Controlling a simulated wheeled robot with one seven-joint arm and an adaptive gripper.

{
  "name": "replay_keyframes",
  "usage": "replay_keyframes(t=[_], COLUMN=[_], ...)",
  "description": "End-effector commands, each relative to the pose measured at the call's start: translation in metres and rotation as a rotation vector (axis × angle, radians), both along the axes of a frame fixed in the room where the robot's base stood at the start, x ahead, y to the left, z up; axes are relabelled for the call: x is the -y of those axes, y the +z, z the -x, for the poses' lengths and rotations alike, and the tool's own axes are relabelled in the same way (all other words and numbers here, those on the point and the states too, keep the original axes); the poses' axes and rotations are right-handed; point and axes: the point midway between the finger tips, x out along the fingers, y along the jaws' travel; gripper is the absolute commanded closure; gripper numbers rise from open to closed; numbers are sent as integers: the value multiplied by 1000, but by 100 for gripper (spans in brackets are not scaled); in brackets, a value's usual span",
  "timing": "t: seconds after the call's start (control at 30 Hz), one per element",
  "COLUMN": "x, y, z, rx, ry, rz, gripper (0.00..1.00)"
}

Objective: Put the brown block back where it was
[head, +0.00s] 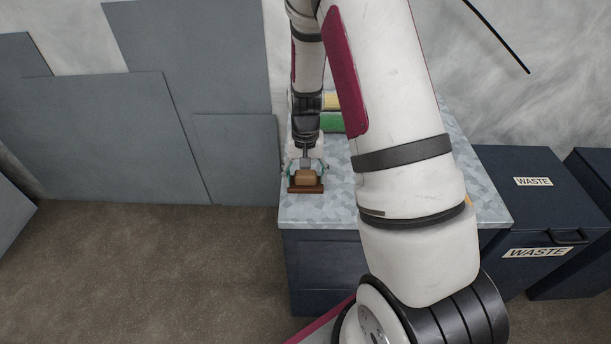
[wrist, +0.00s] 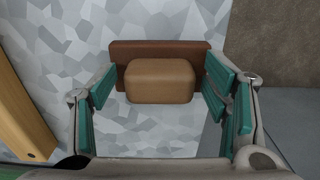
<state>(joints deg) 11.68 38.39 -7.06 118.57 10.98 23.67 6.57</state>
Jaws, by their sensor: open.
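A lighter brown block (wrist: 160,82) with rounded edges shows in the middle of the wrist view. A darker reddish-brown flat piece (wrist: 150,48) lies directly against or under it; I cannot tell which. In the head view the brown block (head: 305,177) and the dark piece (head: 306,189) are near the counter's front left corner. My gripper (wrist: 160,86) is open, with its green-padded fingers on the left and right of the brown block. Gaps show between the fingers and the block. My gripper also shows in the head view (head: 306,168), above the counter.
The grey patterned counter (head: 320,211) has its edge close by. A yellow bar (wrist: 25,115) lies left in the wrist view. A green thing (head: 331,122) and a yellow one (head: 331,101) stand further back. Dark waste bins (head: 530,210) stand right. My arm hides much of the counter.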

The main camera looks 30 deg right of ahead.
Motion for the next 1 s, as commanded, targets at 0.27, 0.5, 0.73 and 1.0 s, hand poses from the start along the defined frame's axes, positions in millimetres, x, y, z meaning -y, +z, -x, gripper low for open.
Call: replay_keyframes(t=[0.27, 0.5, 0.73, 1.0], x=[0, 0, 0, -24], y=[43, 91, 117, 168], z=[-2, -2, -1, 13], rx=[8, 5, 2, 65], ry=[-1, -1, 1, 70], rz=[2, 1, 0, -6], gripper=[31, 31, 31, 31])
